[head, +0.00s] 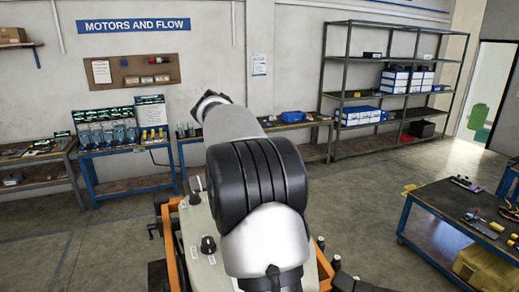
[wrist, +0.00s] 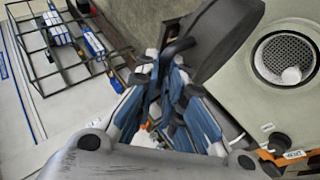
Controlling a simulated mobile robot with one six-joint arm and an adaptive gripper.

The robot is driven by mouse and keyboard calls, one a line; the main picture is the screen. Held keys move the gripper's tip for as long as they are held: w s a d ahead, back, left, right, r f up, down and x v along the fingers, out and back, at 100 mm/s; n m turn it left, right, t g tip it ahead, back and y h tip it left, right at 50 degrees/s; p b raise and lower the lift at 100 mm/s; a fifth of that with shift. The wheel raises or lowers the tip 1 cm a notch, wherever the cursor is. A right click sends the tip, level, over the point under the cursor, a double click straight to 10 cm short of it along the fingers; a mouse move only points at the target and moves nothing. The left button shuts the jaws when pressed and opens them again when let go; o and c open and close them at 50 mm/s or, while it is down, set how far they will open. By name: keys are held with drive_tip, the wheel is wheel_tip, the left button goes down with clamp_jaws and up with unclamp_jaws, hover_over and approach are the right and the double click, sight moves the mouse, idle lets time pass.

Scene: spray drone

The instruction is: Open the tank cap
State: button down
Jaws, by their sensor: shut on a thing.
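The tank cap (wrist: 222,38) is a large dark grey disc at the top middle of the wrist view. It stands clear of the round filler opening (wrist: 286,58), where a mesh strainer with a pale knob-like piece shows uncovered. The opening sits in the pale beige tank top (wrist: 225,95). My gripper (wrist: 166,62) has its blue-sided fingers close together at the cap's left edge and is shut on it. The exact contact is partly hidden. In the head view my own arm hides the cap and the opening.
The beige panel with black knobs (head: 207,245) and its orange frame (head: 325,270) lie under my arm. A tool cart (head: 440,195) stands at right. Benches (head: 125,150) and metal shelves (head: 350,100) line the back wall. Open floor (head: 365,215) lies between.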

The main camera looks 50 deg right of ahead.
drive_tip(key=shift+r, duration=0.15)
drive_tip(key=c, duration=2)
unclamp_jaws()
drive_tip(key=v, duration=1.2)
